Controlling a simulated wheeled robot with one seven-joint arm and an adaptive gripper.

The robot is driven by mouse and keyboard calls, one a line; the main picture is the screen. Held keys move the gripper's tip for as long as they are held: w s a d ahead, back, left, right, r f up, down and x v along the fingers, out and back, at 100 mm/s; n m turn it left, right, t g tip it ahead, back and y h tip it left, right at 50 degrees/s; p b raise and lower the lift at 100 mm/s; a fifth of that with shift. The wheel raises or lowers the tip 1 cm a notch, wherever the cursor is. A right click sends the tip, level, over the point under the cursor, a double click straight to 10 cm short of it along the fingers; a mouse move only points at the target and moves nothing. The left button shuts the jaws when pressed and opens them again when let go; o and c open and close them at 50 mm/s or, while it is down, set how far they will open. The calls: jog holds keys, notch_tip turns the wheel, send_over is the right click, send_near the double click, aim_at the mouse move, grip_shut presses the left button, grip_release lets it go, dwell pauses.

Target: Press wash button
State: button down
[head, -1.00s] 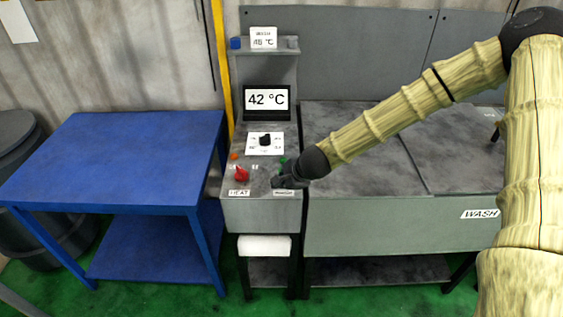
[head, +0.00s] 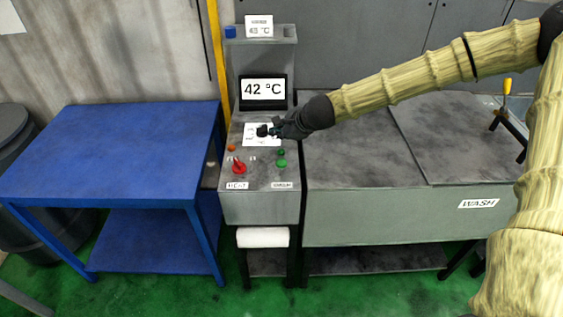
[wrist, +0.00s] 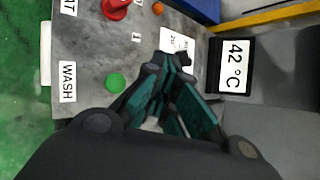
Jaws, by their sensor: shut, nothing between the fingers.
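The green wash button (head: 282,164) is on the sloped control panel, behind the WASH label (head: 282,185). A darker green round part (head: 281,153) lies just behind it. In the wrist view the green button (wrist: 115,82) shows clear of the fingers, beside its WASH label (wrist: 67,82). My gripper (head: 272,131) is shut and empty. It is over the back part of the panel at the black dial on the white card (head: 250,140), farther back than the button. Whether it touches the dial is unclear. Its fingers (wrist: 168,68) also show in the wrist view.
A red knob (head: 238,167) and an orange light (head: 232,148) are left of the button. A screen (head: 263,89) reading 42 °C stands behind the panel. The grey wash cabinet (head: 400,215) is at right, a blue table (head: 110,150) at left.

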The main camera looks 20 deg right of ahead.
aim_at(279, 163)
jog(key=shift+f+b, duration=3.3)
jog(key=shift+f, duration=1)
jog(key=shift+f, duration=0.1)
jog(key=shift+f+b, duration=0.3)
jog(key=shift+b, duration=0.05)
jog(key=shift+f+b, duration=0.5)
jog(key=shift+f, duration=0.15)
jog(key=shift+r, duration=0.15)
jog(key=shift+r+p, duration=0.85)
jog(key=shift+r, duration=0.1)
jog(key=shift+r+p, duration=2.05)
jog(key=shift+r, duration=0.45)
